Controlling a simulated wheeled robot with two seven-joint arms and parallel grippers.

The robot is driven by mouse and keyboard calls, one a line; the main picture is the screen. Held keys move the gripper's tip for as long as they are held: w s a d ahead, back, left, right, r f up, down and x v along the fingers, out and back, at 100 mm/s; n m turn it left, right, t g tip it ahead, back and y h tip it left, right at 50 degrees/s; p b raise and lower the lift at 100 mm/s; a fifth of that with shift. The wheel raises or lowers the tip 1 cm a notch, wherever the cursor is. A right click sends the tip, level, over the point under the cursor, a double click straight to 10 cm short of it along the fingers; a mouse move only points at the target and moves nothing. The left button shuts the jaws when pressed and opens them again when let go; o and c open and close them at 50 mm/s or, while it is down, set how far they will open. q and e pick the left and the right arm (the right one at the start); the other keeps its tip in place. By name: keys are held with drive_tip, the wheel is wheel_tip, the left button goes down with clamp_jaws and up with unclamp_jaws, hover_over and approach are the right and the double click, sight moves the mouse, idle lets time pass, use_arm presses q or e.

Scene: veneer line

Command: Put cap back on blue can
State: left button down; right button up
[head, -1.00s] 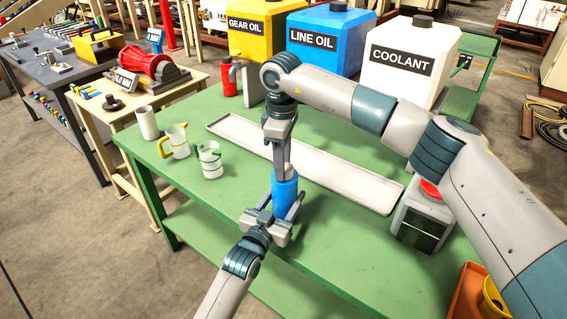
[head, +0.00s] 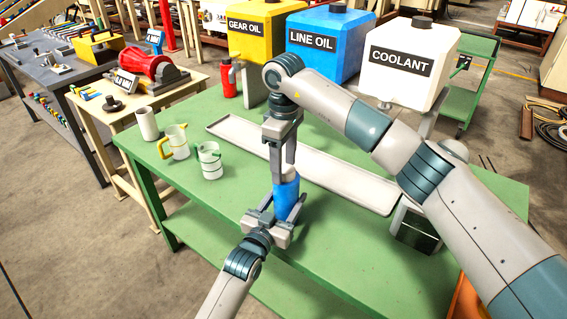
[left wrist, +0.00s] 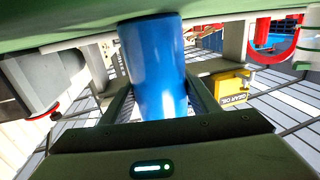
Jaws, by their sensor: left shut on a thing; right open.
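The blue can (head: 286,198) stands upright over the front part of the green table. My left gripper (head: 281,214) is shut on its lower body; the left wrist view also shows the can (left wrist: 155,70) between the fingers. My right gripper (head: 282,172) is open, pointing down from above, with its fingertips at the can's top. A small pale piece (head: 288,173), which looks like the cap, shows at the can's top between or just behind these fingers. The fingers partly hide it, so I cannot tell how it is seated.
A long grey tray (head: 345,183) lies behind the can on the green table (head: 190,190). A yellow-handled mug (head: 176,142), a green-handled mug (head: 209,160) and a pale cylinder (head: 147,123) stand at left. Gear oil (head: 252,45), line oil (head: 325,45) and coolant (head: 405,75) tanks stand behind.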

use_arm(q)
drive_tip(key=shift+a, duration=0.1)
use_arm(e)
drive_tip(key=shift+r, duration=2.25)
drive_tip(key=shift+n, duration=0.3)
